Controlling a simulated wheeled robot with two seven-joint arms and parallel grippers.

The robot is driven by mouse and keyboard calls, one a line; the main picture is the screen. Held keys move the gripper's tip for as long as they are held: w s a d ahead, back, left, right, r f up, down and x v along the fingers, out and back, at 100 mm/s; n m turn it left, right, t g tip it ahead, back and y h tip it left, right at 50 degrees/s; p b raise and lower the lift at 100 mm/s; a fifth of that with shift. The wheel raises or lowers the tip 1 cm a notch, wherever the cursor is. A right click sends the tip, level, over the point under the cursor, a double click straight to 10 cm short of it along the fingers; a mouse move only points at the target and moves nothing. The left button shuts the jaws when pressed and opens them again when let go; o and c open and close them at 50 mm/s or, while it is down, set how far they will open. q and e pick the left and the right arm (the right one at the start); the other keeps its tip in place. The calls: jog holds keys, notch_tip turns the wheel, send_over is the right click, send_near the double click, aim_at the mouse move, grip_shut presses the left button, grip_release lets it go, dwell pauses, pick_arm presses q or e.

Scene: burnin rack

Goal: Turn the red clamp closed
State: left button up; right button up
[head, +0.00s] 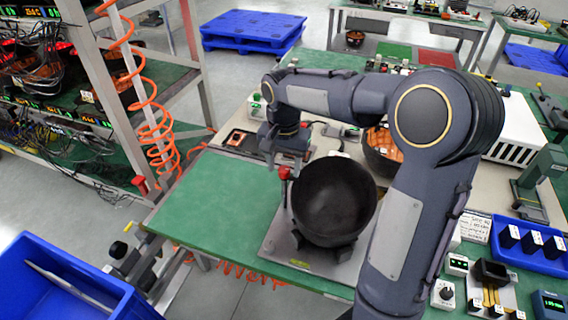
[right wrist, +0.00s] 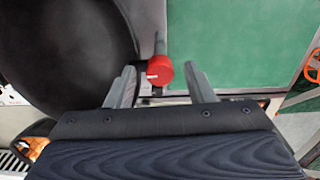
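The red clamp (head: 285,173) shows in the head view as a small red knob on a post beside a large black bowl (head: 333,200). In the right wrist view the red clamp (right wrist: 160,70) is a round red head on a grey stem. My right gripper (head: 280,160) points down over it from above. In the right wrist view my right gripper (right wrist: 160,78) is open, with one finger on each side of the red head and visible gaps to both. The black bowl (right wrist: 65,50) lies left of the left finger. My left gripper is not in view.
The bowl stands on a grey plate (head: 275,240) on the green-topped bench (head: 215,195). The bench's left part is clear. A second bowl with orange contents (head: 383,150) stands behind my arm. A rack with coiled orange hose (head: 155,125) is at left, a blue bin (head: 60,285) at bottom left.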

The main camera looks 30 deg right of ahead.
aim_at(285, 169)
jog(key=shift+r, duration=0.1)
notch_tip(285, 169, up, 8)
jog(key=shift+f, duration=0.25)
jog(key=shift+r, duration=0.1)
jog(key=shift+s, duration=0.1)
dwell(0.4)
